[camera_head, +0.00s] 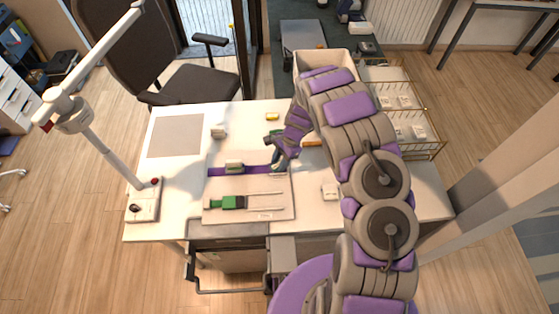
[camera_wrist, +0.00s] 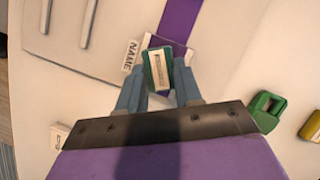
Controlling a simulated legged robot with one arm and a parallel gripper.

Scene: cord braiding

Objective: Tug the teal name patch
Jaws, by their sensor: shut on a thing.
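The teal name patch (camera_wrist: 158,69), with a pale label on its face, sits between my gripper's (camera_wrist: 158,84) two grey-blue fingers in the wrist view. My gripper (camera_head: 278,165) is shut on it at the right end of the purple strap in the head view. The purple strap (camera_head: 219,171) lies across the upper part of a pale board (camera_head: 215,217). It runs away from the patch in the wrist view (camera_wrist: 180,22). A "NAME" marking (camera_wrist: 130,56) is beside the patch. My gripper hides the patch in the head view.
A green buckle (camera_head: 228,202) and two pale rods lie on the board. A green clip (camera_wrist: 265,110) lies to the right of my gripper in the wrist view. A lamp (camera_head: 143,202) stands at the table's left; a bin (camera_head: 325,62) and wire rack (camera_head: 405,120) are behind.

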